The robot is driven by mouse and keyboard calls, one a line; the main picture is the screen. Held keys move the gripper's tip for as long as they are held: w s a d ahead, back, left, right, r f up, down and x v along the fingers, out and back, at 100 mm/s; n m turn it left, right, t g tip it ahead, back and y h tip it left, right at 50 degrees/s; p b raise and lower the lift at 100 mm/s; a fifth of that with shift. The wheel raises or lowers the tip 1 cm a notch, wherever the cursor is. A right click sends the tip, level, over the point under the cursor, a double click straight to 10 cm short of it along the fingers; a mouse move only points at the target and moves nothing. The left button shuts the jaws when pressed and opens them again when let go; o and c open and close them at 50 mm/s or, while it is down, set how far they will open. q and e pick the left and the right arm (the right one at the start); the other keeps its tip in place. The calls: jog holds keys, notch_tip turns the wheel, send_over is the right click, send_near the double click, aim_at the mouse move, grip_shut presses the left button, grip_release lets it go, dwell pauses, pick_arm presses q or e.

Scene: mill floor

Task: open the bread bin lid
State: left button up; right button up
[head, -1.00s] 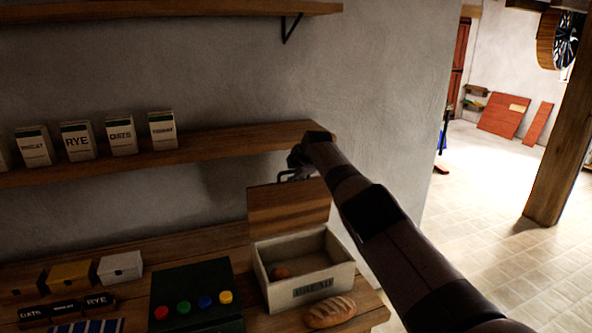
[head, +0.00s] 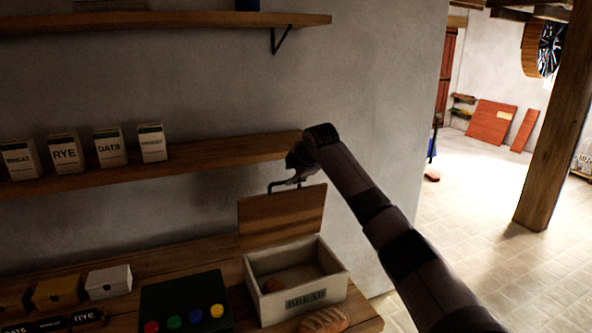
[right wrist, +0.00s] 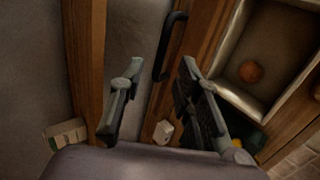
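The bread bin (head: 318,297) is a cream box with a BREAD label on its front, standing on the wooden counter. Its wooden lid (head: 282,218) stands raised at the back edge, and the inside shows with a round brown item (head: 272,285) in it. A dark handle (head: 284,186) sits near the lid's top edge; it also shows in the right wrist view (right wrist: 168,48). My right gripper (right wrist: 161,62) is open, its two fingers apart, with the handle showing between and beyond the tips. In the head view it is just above the handle. My left gripper is not in view.
A wall shelf (head: 210,158) with several cartons runs just behind my right gripper. A loaf (head: 322,321) lies before the bin. A dark box with coloured buttons (head: 183,303) stands left of it. Open floor lies to the right.

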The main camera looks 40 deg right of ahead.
jog(key=v, duration=0.3)
jog(key=shift+s, duration=0.1)
dwell(0.4)
